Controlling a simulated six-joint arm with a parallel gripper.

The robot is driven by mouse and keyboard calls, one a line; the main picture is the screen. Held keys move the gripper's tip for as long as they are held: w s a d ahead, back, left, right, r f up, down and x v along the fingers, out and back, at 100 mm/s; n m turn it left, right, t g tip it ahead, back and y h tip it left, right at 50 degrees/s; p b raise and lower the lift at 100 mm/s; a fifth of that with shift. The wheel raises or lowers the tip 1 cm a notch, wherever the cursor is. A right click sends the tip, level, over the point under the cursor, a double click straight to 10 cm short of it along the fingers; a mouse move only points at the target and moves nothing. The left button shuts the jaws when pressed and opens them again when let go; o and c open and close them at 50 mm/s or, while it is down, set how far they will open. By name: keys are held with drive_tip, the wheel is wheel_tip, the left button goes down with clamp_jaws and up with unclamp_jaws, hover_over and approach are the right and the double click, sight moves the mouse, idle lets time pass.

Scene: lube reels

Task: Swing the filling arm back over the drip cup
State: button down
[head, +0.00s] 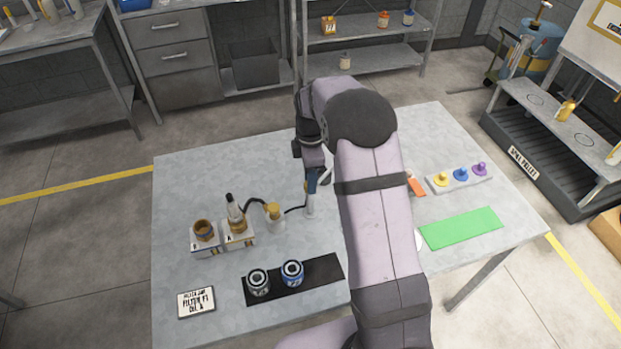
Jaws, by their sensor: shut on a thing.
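My gripper (312,186) is low over the table, left of my arm's large link. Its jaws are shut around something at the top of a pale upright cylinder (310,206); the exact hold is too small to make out. A thin dark tube (293,209) runs between this cylinder and a white container with a yellow top (274,218). Another dark curved tube (254,202) runs from the container's left toward a silver cone on a brass body (236,214). I cannot tell for certain which part is the filling arm or which is the drip cup.
A brass-topped jar on a white block (204,235) stands at left. Two jars (276,278) stand on a black mat (322,271), near a label card (196,302). Colored knobs (460,175) and a green mat (461,229) lie right. The table's back left is clear.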

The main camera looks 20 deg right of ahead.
drive_tip(key=shift+w+r+n, duration=0.1)
drive_tip(key=shift+r+n, duration=0.05)
drive_tip(key=shift+n, duration=1.45)
drive_tip(key=c, duration=1.4)
unclamp_jaws()
drive_tip(key=shift+r+b, duration=1.2)
drive_tip(key=shift+r, duration=2.45)
